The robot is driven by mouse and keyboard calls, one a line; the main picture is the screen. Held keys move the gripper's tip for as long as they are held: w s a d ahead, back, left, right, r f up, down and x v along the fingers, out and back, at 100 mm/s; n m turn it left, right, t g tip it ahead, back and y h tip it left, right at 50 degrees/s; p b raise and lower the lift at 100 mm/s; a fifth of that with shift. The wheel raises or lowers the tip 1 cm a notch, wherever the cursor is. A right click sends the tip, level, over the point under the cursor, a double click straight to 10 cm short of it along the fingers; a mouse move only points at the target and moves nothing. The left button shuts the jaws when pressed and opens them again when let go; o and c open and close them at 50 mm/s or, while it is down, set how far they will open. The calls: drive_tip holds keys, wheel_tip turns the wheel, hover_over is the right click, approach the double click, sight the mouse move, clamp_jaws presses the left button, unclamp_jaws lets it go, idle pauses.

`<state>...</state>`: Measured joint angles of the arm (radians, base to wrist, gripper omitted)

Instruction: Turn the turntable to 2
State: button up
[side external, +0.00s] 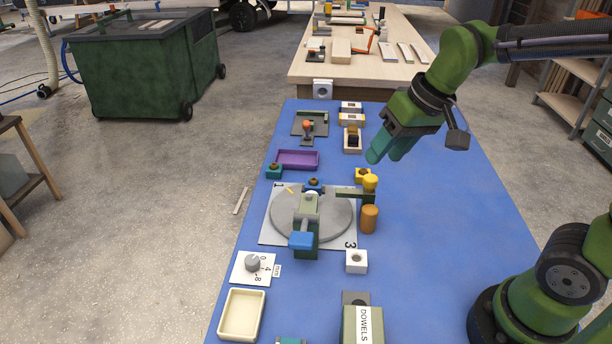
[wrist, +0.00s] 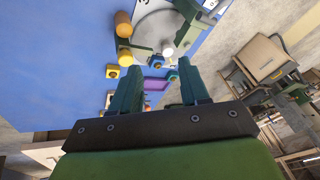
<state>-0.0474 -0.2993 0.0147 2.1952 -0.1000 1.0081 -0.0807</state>
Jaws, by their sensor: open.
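The turntable is a grey round disc (side external: 283,219) on a pale square plate (side external: 268,240) on the blue table. Numbers 1 and 3 show at the plate's corners; a 2 is not readable. A yellow mark lies on the disc near the 1. A green fixture with a blue block (side external: 301,240) stands over the disc's front. The disc also shows at the top of the wrist view (wrist: 165,32). My gripper (side external: 381,153) is open and empty, above the table, behind and to the right of the turntable. Its teal fingers show in the wrist view (wrist: 158,85).
An orange cylinder (side external: 369,219) and a yellow-topped post (side external: 370,184) stand at the disc's right edge. A purple tray (side external: 297,160) lies behind it. A dial plate (side external: 253,268), cream tray (side external: 241,314) and DOWELS box (side external: 362,326) are in front. The table's right side is clear.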

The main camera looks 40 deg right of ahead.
drive_tip(key=shift+w+a+f+n+g+h, duration=1.1)
drive_tip(key=shift+w+n+g, duration=1.9)
drive_tip(key=shift+w, duration=5.3)
drive_tip(key=shift+n+t, duration=0.9)
wheel_tip(320, 180, down, 17)
drive_tip(key=shift+a+r, duration=0.1)
drive_tip(key=shift+r, duration=0.1)
clamp_jaws()
